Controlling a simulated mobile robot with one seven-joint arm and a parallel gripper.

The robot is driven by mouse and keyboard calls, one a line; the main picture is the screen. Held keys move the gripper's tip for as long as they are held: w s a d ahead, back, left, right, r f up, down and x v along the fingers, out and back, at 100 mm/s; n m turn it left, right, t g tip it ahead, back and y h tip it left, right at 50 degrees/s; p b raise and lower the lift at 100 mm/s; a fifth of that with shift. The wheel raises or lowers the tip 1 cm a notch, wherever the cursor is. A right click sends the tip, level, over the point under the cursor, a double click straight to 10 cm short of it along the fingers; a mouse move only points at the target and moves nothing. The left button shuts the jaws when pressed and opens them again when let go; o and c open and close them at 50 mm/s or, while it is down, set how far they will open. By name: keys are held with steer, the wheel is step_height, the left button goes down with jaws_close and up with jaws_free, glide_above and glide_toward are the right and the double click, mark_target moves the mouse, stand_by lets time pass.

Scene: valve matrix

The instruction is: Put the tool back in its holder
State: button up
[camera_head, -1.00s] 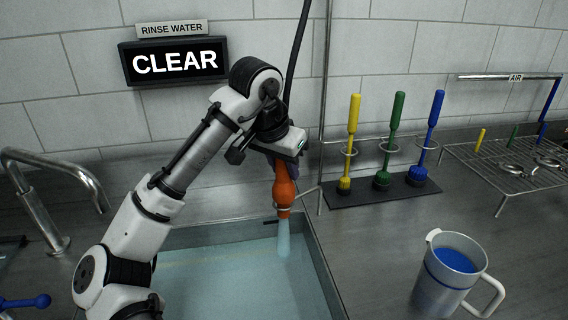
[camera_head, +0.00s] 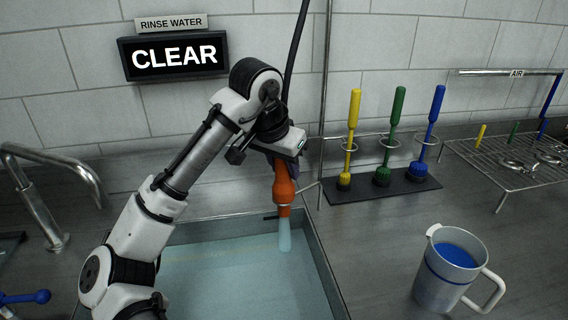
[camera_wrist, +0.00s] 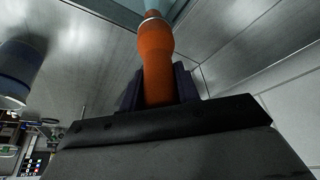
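An orange spray nozzle (camera_head: 284,185) hangs nose-down over the sink, with a pale blue stream or cone (camera_head: 285,234) below its tip. My gripper (camera_head: 283,168) is around its upper part. In the wrist view the dark fingers (camera_wrist: 159,88) lie on both sides of the orange body (camera_wrist: 156,55), apparently shut on it. A dark hose (camera_head: 296,50) runs up behind the gripper. A thin metal arm (camera_head: 307,188) sticks out from the upright post beside the nozzle; whether it is the holder I cannot tell. The nozzle's top is hidden by the gripper.
The sink (camera_head: 324,262) holds bluish water. Yellow (camera_head: 353,125), green (camera_head: 395,125) and blue (camera_head: 433,120) brushes stand in a ring rack (camera_head: 350,195). A metal jug (camera_head: 438,285) with blue contents stands at the front right. A sign (camera_head: 174,57) reads CLEAR. A faucet (camera_head: 45,190) is left.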

steer(key=o, duration=0.4)
steer(key=shift+o, duration=0.2)
steer(key=v, duration=1.4)
steer(key=shift+b, duration=0.45)
steer(key=shift+s+f, duration=0.1)
